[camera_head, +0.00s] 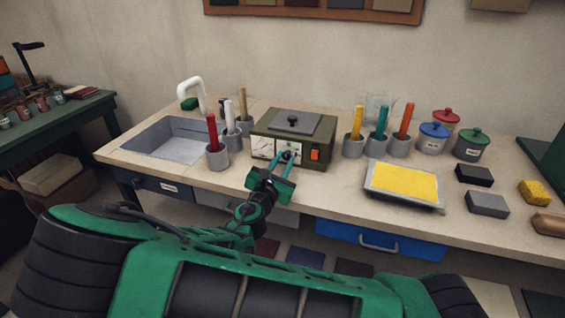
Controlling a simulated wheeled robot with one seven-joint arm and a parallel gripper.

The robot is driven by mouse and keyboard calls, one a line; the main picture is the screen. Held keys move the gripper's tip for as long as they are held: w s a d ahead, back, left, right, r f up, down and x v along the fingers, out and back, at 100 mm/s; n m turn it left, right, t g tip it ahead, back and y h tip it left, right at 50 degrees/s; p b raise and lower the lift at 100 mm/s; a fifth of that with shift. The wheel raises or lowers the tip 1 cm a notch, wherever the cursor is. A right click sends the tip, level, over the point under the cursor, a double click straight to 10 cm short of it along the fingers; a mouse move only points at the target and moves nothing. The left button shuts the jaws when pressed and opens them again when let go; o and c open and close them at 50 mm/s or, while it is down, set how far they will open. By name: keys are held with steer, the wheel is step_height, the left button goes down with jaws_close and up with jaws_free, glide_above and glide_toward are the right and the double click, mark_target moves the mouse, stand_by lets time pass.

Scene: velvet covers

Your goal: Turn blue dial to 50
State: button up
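An olive-green box device (313,151) stands on the counter, with pale gauge panels (262,147) and an orange switch (315,155) on its front. A small dark dial (286,156) shows on the front between the gauges and the switch. Its blue colour and its setting cannot be made out. My gripper (284,157) reaches the device's front from below, its two teal fingers apart on either side of the dial. I cannot tell whether they touch it. The fingers and wrist hide part of the front.
Grey cups with coloured sticks (217,155) stand left of the device, and more (354,145) stand right. A yellow-filled tray (403,186) lies at the front right, near lidded jars (433,139). A sink (170,143) is at left. My arm crosses below the counter edge.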

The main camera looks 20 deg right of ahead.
jaws_close()
steer(key=shift+c, duration=1.8)
jaws_free()
steer(key=shift+m, duration=0.4)
steer(key=o, duration=1.1)
steer(key=shift+c, duration=0.2)
steer(key=shift+a, duration=0.1)
